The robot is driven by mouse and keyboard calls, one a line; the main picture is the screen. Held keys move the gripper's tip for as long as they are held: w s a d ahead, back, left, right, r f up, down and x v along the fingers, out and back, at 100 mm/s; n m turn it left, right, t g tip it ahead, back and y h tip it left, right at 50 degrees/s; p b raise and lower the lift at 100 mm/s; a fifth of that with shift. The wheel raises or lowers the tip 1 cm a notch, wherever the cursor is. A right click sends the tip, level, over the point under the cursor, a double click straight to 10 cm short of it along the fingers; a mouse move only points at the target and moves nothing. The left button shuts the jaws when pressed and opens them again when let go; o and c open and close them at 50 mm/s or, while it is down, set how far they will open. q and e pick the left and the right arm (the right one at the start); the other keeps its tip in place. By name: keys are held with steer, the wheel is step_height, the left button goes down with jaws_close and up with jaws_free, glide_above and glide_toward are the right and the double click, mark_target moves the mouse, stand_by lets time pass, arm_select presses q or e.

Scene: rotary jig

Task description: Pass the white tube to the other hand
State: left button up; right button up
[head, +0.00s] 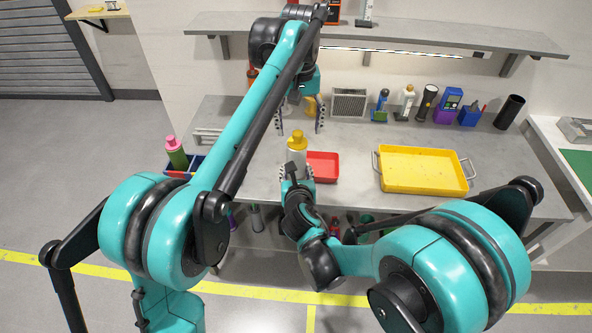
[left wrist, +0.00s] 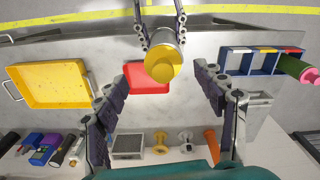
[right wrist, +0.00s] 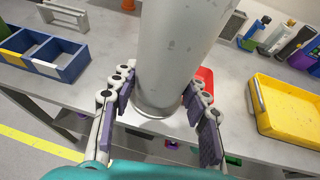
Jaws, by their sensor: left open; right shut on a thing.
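The white tube (head: 297,158) with a yellow cap stands roughly upright in my right gripper (head: 297,183), above the bench front. In the right wrist view the tube's white body (right wrist: 178,55) fills the space between the fingers of my right gripper (right wrist: 160,112). My left gripper (head: 300,118) is open and empty, behind and above the tube, fingers pointing down. In the left wrist view the yellow cap (left wrist: 163,64) shows beyond and between the spread fingers of my left gripper (left wrist: 158,82), apart from them. The tube's lower end is hidden in the head view.
A red tray (head: 324,167) lies on the bench just right of the tube. A yellow tray (head: 422,170) with handles is farther right. A blue divided bin (left wrist: 262,62) and a green bottle with a pink cap (head: 176,152) are at the left. Several small items line the bench back.

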arm_select(q)
steer(key=shift+r, duration=0.35)
steer(key=shift+s+a+r, duration=0.15)
steer(key=shift+s+a, duration=0.05)
steer(key=shift+a, duration=0.1)
steer(key=s+a+f+t, duration=0.2)
steer(key=s+a+f, duration=0.2)
steer(key=s, duration=0.3)
steer(key=s+a+f+t, duration=0.2)
steer(key=s+a+f, duration=0.3)
steer(key=s+a, duration=0.2)
steer(key=s+a+f+m+t, duration=0.1)
steer(key=s+a+f+t, duration=0.2)
steer(key=s, duration=0.6)
steer(key=a+f, duration=0.2)
steer(key=a, duration=0.1)
steer(key=shift+a+f, duration=0.15)
steer(key=shift+f, duration=0.1)
steer(key=shift+w, duration=0.1)
